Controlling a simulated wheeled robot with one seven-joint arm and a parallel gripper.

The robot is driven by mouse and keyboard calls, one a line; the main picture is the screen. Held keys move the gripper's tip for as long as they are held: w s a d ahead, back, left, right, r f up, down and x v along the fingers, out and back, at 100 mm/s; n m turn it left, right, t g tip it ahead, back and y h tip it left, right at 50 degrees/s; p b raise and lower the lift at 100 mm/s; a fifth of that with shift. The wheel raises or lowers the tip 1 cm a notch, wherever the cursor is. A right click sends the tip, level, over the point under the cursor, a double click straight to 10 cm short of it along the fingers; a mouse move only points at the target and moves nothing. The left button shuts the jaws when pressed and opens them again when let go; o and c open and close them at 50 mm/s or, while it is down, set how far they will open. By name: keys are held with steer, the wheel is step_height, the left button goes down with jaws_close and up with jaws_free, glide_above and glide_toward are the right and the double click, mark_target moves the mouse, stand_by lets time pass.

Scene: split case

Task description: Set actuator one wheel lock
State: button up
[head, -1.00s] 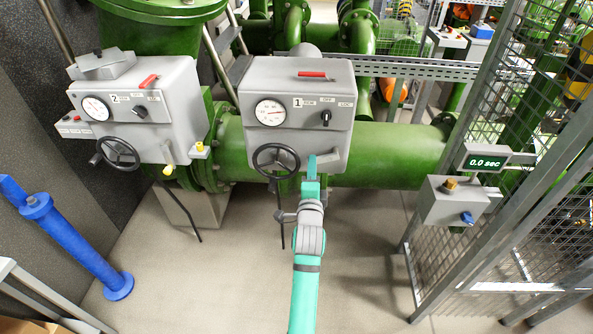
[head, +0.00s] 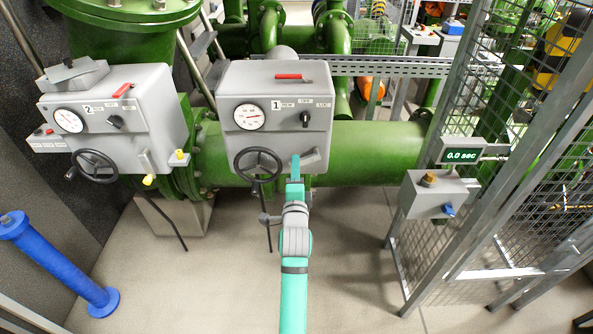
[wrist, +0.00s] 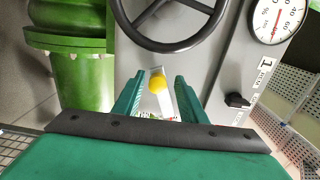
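Actuator one is a grey box (head: 262,132) marked 1, with a gauge, a dark selector knob and a red handle on top. Its black handwheel (head: 258,165) sits low on the front and also shows at the top of the wrist view (wrist: 178,46). My gripper (head: 295,160) is at the box's lower front, right of the wheel. In the wrist view my gripper (wrist: 160,92) is open, fingers apart. A light lever with a yellow knob (wrist: 158,85), apparently the wheel lock, shows between the fingertips; I cannot tell if they touch it. The arm hides it in the head view.
Actuator two (head: 100,140) stands at left, with its own handwheel (head: 93,166) and a yellow-tipped lever (head: 149,180). At right, a control box (head: 430,197) and a timer reading 0.0 sec (head: 463,156) hang by a mesh fence. A blue post (head: 58,262) stands front left.

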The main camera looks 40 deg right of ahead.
steer(key=v, duration=1)
steer(key=shift+s+a, duration=0.25)
steer(key=shift+s, duration=0.1)
steer(key=shift+f, duration=0.1)
steer(key=s+a+f+n+t+y, duration=0.1)
steer(key=s+a+f+n+y, duration=0.1)
steer(key=s+a+f+n, duration=0.45)
steer(key=s+a+f+n+t+y, duration=0.1)
steer(key=a+f+n+y, duration=0.2)
steer(key=a, duration=0.6)
steer(key=s+a+f+n+t+y, duration=0.1)
steer(key=s+a+f+n+y, duration=0.1)
steer(key=s+a+f+n, duration=0.35)
steer(key=s+a+r+n+y, duration=0.2)
steer(key=s+a+n+y, duration=0.3)
steer(key=s+a+n, duration=0.6)
steer(key=s+a, duration=0.5)
steer(key=a, duration=0.2)
steer(key=shift+s+r+g, duration=0.35)
steer(key=shift+s+g, duration=0.05)
